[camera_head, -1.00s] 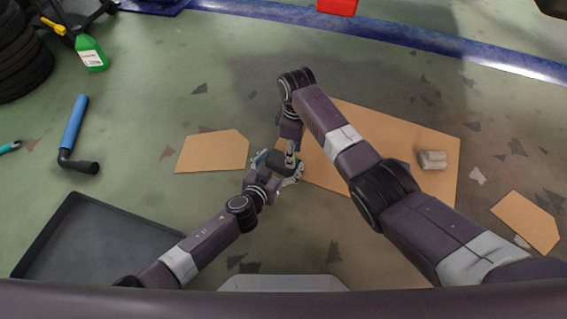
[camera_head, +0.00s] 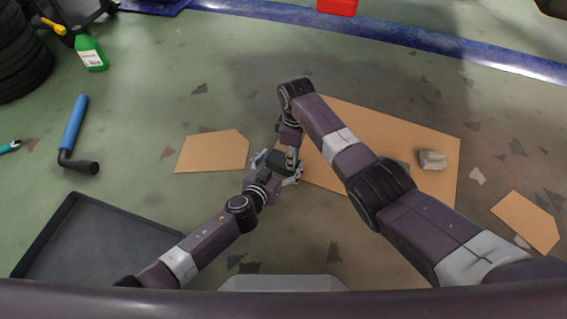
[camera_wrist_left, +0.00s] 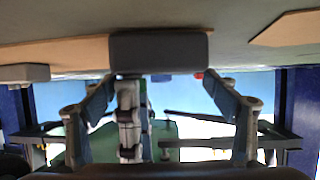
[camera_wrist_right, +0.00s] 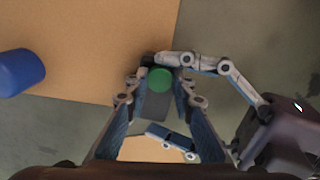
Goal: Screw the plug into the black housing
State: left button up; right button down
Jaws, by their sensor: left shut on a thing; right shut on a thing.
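The black housing (camera_wrist_left: 160,52) is held between the fingers of my left gripper (camera_head: 282,170), which is shut on it above the floor; in the head view the housing (camera_head: 279,161) is a small dark block, partly covered. My right gripper (camera_head: 292,158) comes down from above at the same spot. In the right wrist view a round green plug (camera_wrist_right: 160,79) sits between the fingers of my right gripper, which is shut on it. The plug is right over the dark housing in that view. How far it is seated, or whether its thread is engaged, cannot be seen.
Cardboard sheets (camera_head: 440,190) lie on the green floor, with a small grey part (camera_head: 433,160) on one. A blue cylinder (camera_wrist_right: 20,72) shows in the right wrist view. A black tray (camera_head: 100,245), blue-handled tool (camera_head: 73,125) and green bottle (camera_head: 90,53) are at left.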

jog(key=m, duration=0.6)
jog(key=shift+m, duration=0.3)
jog(key=c, duration=1.7)
grip_release()
jog(key=shift+o, duration=0.2)
jog(key=shift+r, duration=2.25)
jog(key=shift+c, duration=0.3)
